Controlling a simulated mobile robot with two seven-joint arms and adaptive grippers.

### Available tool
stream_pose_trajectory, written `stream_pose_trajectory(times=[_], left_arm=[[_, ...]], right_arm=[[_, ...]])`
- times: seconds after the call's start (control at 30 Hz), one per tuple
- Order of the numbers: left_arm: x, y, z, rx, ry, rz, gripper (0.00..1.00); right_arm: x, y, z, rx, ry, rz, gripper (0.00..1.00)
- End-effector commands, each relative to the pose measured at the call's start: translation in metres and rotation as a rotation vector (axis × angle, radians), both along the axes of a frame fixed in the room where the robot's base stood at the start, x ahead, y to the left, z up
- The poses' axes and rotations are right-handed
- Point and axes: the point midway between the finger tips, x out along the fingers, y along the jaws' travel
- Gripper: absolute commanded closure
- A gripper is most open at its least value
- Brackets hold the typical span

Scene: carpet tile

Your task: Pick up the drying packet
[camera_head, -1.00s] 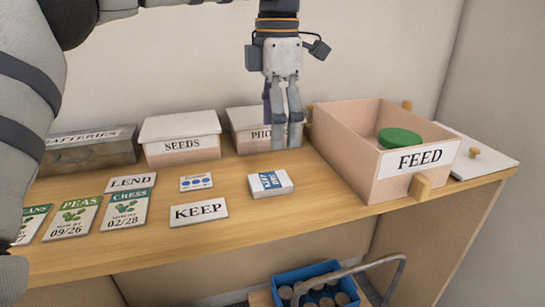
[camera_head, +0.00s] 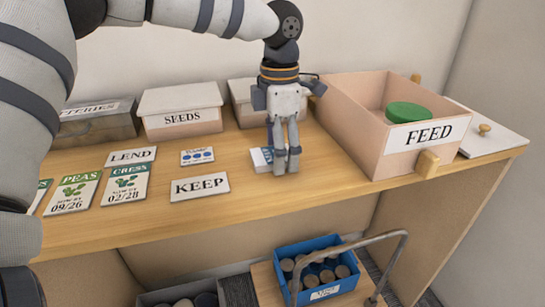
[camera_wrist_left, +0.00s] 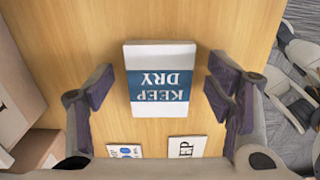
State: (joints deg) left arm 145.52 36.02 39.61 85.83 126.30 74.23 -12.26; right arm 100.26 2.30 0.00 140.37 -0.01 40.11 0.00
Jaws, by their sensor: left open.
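The drying packet (camera_head: 262,159) is a small white block with a blue band on the wooden shelf top. In the left wrist view the packet (camera_wrist_left: 161,79) reads "KEEP DRY" upside down and lies flat between the finger pads, with a gap on each side. My left gripper (camera_head: 286,168) points down over the packet and hides part of it in the head view. In the wrist view the left gripper (camera_wrist_left: 163,98) is open and empty. My right gripper is not in view.
A FEED box (camera_head: 366,122) with a green-lidded thing (camera_head: 408,112) stands right of the packet. A KEEP card (camera_head: 200,187) lies left of it, with seed packets (camera_head: 124,184) further left. A SEEDS box (camera_head: 180,112) and a partly hidden box (camera_head: 243,96) stand behind.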

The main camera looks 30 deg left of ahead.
Motion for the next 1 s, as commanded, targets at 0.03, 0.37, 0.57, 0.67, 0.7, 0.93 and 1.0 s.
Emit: stream_pose_trajectory(times=[0.03, 0.37, 0.57, 0.67, 0.7, 0.93, 1.0], left_arm=[[0.000, 0.000, 0.001, -0.001, -0.001, 0.000, 0.27], [0.000, 0.000, 0.001, 0.000, 0.000, 0.000, 0.78], [0.000, 0.000, 0.001, 0.000, 0.000, 0.000, 0.78], [0.000, 0.000, 0.005, 0.000, -0.001, 0.000, 0.78], [0.001, 0.000, 0.008, -0.001, -0.002, 0.000, 0.78], [-0.019, -0.002, 0.062, -0.001, -0.014, -0.002, 0.78], [-0.037, -0.004, 0.085, -0.002, -0.021, -0.002, 0.78]], right_arm=[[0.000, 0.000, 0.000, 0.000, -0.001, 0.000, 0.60], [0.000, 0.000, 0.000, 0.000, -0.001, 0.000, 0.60], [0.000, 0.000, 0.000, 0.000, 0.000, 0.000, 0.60], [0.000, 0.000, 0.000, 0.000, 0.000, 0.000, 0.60], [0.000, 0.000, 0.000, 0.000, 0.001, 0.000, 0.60], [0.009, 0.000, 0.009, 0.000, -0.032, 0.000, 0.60], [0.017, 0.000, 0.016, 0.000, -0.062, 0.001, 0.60]])
